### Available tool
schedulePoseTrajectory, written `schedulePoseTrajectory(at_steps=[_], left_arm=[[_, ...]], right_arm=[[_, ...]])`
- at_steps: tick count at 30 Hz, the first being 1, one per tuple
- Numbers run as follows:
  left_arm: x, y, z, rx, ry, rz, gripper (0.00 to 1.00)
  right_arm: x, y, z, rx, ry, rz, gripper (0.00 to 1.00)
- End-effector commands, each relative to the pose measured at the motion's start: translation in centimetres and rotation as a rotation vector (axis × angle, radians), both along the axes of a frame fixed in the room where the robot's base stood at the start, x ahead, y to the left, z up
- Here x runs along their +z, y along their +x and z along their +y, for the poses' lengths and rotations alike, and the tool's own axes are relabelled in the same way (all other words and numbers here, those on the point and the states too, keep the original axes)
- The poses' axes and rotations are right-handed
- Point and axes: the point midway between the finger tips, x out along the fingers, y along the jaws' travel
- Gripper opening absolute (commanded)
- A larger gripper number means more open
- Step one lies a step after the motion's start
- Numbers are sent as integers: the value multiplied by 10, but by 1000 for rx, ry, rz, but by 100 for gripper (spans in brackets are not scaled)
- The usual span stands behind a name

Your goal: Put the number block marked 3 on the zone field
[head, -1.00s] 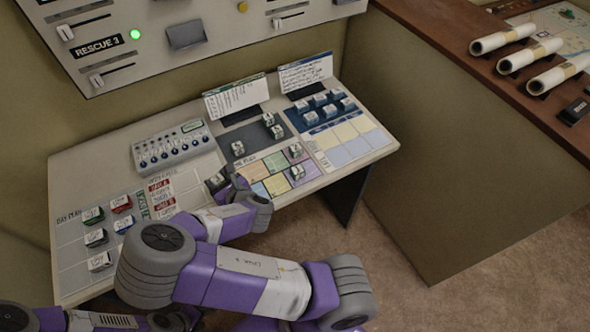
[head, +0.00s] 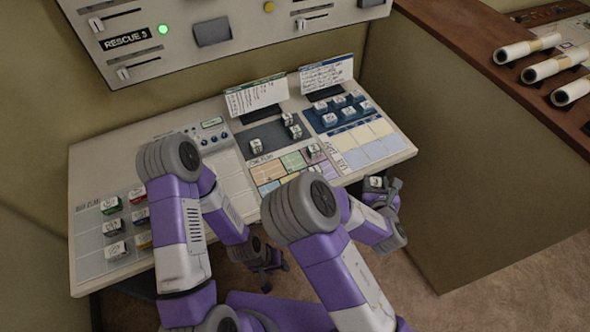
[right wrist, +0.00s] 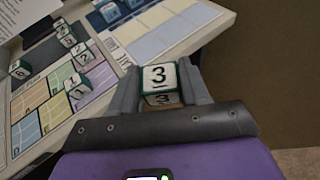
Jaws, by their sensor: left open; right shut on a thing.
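The number block marked 3 (right wrist: 158,82) is a white cube with green edges. My right gripper (right wrist: 160,88) is shut on it, with one finger on each side. In the head view the block (head: 376,183) is held by my right gripper (head: 386,186) off the desk's front edge, to the right of the coloured grid field (head: 268,173), whose heading is only partly readable. Blocks marked 1 (right wrist: 76,86) and 2 (right wrist: 83,54) stand on or beside that grid. My left gripper (head: 266,262) is open and empty, low in front of the desk.
More number blocks (head: 256,146) stand on a dark strip behind the grid. A blue and yellow board (head: 365,140) with several blue blocks lies at right. Card holders (head: 257,95) stand at the back. My forearms hide part of the desk (head: 110,270).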

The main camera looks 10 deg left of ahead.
Motion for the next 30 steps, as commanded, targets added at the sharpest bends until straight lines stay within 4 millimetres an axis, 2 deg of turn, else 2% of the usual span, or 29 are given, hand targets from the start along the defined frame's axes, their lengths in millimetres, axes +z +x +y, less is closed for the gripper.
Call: schedulePoseTrajectory(at_steps=[5,8,9,15,18,21,24,26,30], left_arm=[[-12,0,0,1,1,1,43],[-21,0,0,1,1,1,43],[-25,0,0,1,1,1,43],[-39,0,0,1,1,1,43],[-44,0,0,1,0,0,43],[-47,0,0,1,0,0,43],[-49,0,0,1,0,0,43],[-50,0,0,0,0,0,43],[-55,0,0,0,0,0,43]], right_arm=[[-16,27,55,108,8,-7,17],[-21,46,107,202,10,-9,17],[-21,52,130,244,10,-10,17],[0,69,237,430,11,-10,17],[15,70,277,498,8,-9,17],[28,68,304,545,5,-7,17],[34,67,318,568,3,-3,17],[29,66,321,574,1,1,17],[3,66,322,576,-1,4,17]])
